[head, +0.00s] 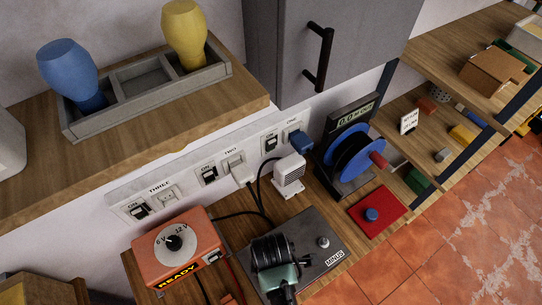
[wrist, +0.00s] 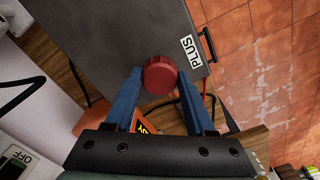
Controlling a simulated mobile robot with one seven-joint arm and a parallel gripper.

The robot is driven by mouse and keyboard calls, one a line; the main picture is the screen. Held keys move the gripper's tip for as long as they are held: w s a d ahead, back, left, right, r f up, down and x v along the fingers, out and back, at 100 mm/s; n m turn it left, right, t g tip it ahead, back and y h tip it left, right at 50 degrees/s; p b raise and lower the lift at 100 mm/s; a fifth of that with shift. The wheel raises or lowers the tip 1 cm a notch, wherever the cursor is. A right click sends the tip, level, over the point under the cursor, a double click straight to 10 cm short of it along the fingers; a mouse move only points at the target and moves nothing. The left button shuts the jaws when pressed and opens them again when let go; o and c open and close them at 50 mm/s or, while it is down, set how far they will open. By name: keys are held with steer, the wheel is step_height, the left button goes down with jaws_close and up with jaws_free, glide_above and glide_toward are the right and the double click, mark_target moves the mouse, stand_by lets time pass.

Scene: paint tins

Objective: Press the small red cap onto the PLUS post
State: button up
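The red cap (wrist: 160,76) sits between the blue fingertips of my gripper (wrist: 160,82) in the wrist view, with a finger against each side. It is over the dark grey battery box (wrist: 110,35), near the PLUS label (wrist: 190,48). The PLUS post is hidden, so I cannot tell whether the cap touches it. In the head view, my arm covers the left part of the box (head: 318,222) and hides the cap and fingertips. A bare metal post (head: 323,242) stands near the MINUS label (head: 335,258).
An orange charger (head: 180,250) marked READY stands left of the box. A white plug (head: 288,175) and dark cables lie behind it. A red plate (head: 380,222) with a blue knob (head: 371,214) and a blue reel (head: 350,155) stand to the right.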

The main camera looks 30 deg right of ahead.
steer(key=o, duration=0.5)
steer(key=shift+c, duration=0.2)
steer(key=shift+r, duration=0.1)
step_height(320, 180, up, 13)
steer(key=shift+p, duration=0.35)
stand_by(0.4)
